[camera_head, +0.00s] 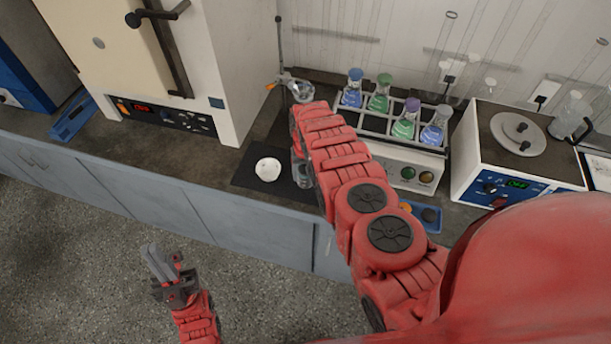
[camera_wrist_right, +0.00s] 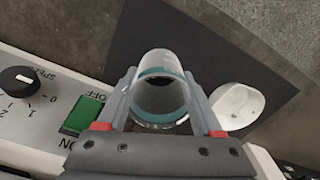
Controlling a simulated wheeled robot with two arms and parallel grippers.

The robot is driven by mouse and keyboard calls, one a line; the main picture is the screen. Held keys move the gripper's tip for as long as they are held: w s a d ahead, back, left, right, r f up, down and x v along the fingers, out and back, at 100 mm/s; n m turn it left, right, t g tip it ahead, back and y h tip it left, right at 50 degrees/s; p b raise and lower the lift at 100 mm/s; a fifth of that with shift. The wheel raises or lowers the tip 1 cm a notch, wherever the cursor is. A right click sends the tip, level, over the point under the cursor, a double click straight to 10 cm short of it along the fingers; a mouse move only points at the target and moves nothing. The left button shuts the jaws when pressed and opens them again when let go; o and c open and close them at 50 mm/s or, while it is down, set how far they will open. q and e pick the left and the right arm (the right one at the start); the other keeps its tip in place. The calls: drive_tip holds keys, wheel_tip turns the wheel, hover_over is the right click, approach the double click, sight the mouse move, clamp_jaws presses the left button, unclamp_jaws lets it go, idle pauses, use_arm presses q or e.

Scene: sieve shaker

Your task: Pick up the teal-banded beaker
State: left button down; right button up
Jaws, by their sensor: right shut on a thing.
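The teal-banded beaker (camera_wrist_right: 160,90) is a clear glass with a teal band, seen from close up in the right wrist view. My right gripper (camera_wrist_right: 163,95) is shut on it, with one finger along each side. In the head view, my right arm covers most of the beaker and the right gripper; a bit of clear glass (camera_head: 300,172) shows at the arm's left edge. I cannot tell whether the beaker touches the dark mat. My left gripper (camera_head: 160,266) hangs over the floor in front of the bench, empty, its fingers seeming close together; its opening is unclear.
A white dish (camera_head: 268,169) lies on the dark mat (camera_head: 250,187), left of the beaker. A shaker (camera_head: 411,172) with several coloured flasks stands behind my right arm. A stand with a ring (camera_head: 281,50) is at the back. A hotplate unit (camera_head: 478,165) stands right, an oven (camera_head: 222,80) left.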

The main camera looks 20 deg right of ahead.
drive_tip(key=c, duration=0.4)
drive_tip(key=shift+o, duration=0.2)
drive_tip(key=shift+r, duration=0.1)
